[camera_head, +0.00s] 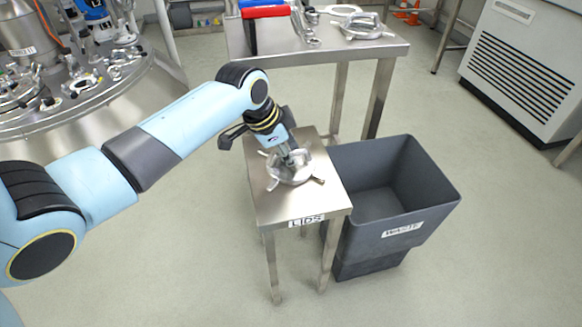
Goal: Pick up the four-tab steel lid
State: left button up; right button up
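The steel lid (287,176) lies flat on the small steel table (268,209) labelled LIDS. It is a round, shiny disc with tabs sticking out around its rim. My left gripper (294,160) points down over the middle of the lid, with its fingertips at or very near the lid's centre. The gripper hides the lid's centre and part of its far side. I cannot tell whether the fingers are shut on a part of the lid or just around it. My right gripper is not in view.
A grey WASTE bin (425,190) stands against the right of the lid table. A taller steel table (375,52) with tools and metal parts is behind. A round steel vessel top (95,112) with fittings is at upper left. A white vented cabinet (530,60) stands at upper right. Front floor is clear.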

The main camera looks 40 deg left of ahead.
pick_arm(q)
jog(key=shift+f, duration=0.1)
jog(key=shift+c, duration=0.2)
grip_shut()
jog(key=shift+w, duration=0.1)
jog(key=shift+r, duration=0.4)
notch_tip(320, 180, up, 4)
jog(key=shift+f+p, duration=0.1)
jog(key=shift+p, duration=0.9)
jog(key=s+d+r+p, duration=0.3)
jog(key=s+d+r, duration=0.3)
jog(key=s+d, duration=0.1)
jog(key=shift+s+d+r, duration=0.25)
jog(key=shift+s+d, duration=0.15)
jog(key=shift+d, duration=0.4)
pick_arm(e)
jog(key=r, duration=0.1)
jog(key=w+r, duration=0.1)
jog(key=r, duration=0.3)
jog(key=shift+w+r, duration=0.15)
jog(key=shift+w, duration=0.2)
